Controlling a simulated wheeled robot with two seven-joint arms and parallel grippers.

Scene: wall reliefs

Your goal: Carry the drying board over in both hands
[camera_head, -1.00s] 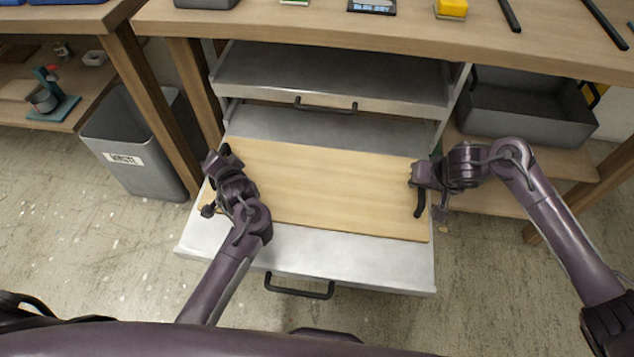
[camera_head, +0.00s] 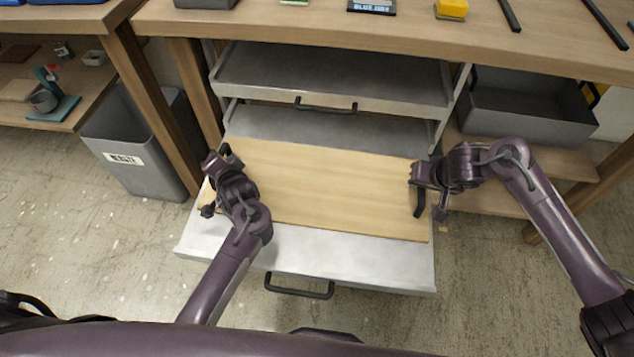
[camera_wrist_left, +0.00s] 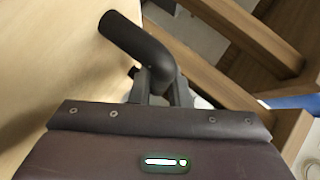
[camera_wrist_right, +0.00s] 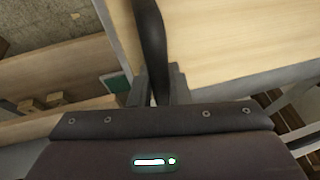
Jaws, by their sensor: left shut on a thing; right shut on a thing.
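The drying board (camera_head: 320,185) is a flat, pale wooden panel with a dark handle at each end. It lies over the pulled-out lower grey drawer (camera_head: 360,262); I cannot tell if it touches it. My left gripper (camera_head: 215,180) is at the board's left end, and in the left wrist view its jaws (camera_wrist_left: 157,85) are shut on a black handle (camera_wrist_left: 135,45). My right gripper (camera_head: 420,188) is at the right end, and in the right wrist view its jaws (camera_wrist_right: 160,85) are shut on the other dark handle (camera_wrist_right: 150,35). The board also shows there (camera_wrist_right: 230,40).
An upper grey drawer (camera_head: 330,75) is partly out behind the board, under the wooden workbench (camera_head: 300,22). A grey bin (camera_head: 140,150) stands at left. A grey tray (camera_head: 525,110) sits on a shelf at right. Floor in front is clear.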

